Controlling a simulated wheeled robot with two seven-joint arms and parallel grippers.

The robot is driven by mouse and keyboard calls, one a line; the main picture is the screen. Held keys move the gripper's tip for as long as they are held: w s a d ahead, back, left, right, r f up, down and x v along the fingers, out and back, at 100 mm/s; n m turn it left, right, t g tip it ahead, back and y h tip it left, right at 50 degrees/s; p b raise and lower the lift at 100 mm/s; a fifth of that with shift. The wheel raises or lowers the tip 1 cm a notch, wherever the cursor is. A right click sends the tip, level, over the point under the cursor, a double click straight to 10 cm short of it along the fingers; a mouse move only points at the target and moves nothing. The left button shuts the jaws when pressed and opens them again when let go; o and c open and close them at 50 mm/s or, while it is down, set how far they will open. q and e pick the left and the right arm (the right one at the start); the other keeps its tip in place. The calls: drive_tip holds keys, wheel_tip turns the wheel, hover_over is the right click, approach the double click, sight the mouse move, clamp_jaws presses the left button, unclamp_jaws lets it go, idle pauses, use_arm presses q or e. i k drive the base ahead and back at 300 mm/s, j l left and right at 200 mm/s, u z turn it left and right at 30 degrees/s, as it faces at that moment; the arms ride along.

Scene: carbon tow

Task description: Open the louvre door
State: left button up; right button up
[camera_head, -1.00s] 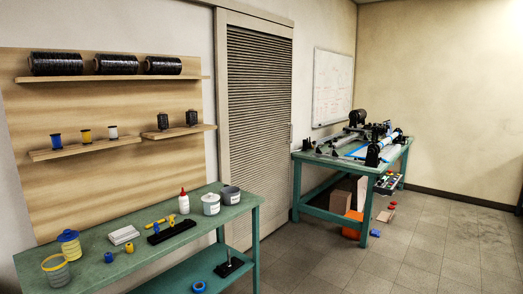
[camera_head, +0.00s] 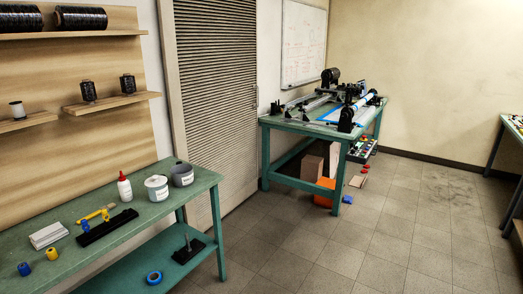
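The louvre door (camera_head: 222,95) is a tall beige sliding panel with horizontal dark slats, set in the left wall. It stands shut in its frame, as far as I can see. Its lower left part is hidden behind the green workbench. Neither of my grippers shows in the head view.
A green workbench (camera_head: 133,215) with bottles, tubs and a black bar stands in front of the door's left side. A second green table (camera_head: 293,127) with a machine stands right of the door. Tiled floor (camera_head: 300,240) between them is open. Another table edge (camera_head: 512,130) shows far right.

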sight(209, 47)
drive_tip(key=i+l+z, duration=0.25)
drive_tip(key=i, duration=0.7)
drive_tip(key=i+z, duration=0.3)
drive_tip(key=i, duration=0.7)
drive_tip(key=i+u, duration=0.15)
drive_tip(key=i, duration=0.35)
drive_tip(key=i+l+u, duration=0.15)
drive_tip(key=i, duration=0.3)
drive_tip(key=i+l+u, duration=0.2)
drive_tip(key=i, duration=0.3)
drive_tip(key=i+l+u, duration=0.15)
drive_tip(key=i, duration=0.3)
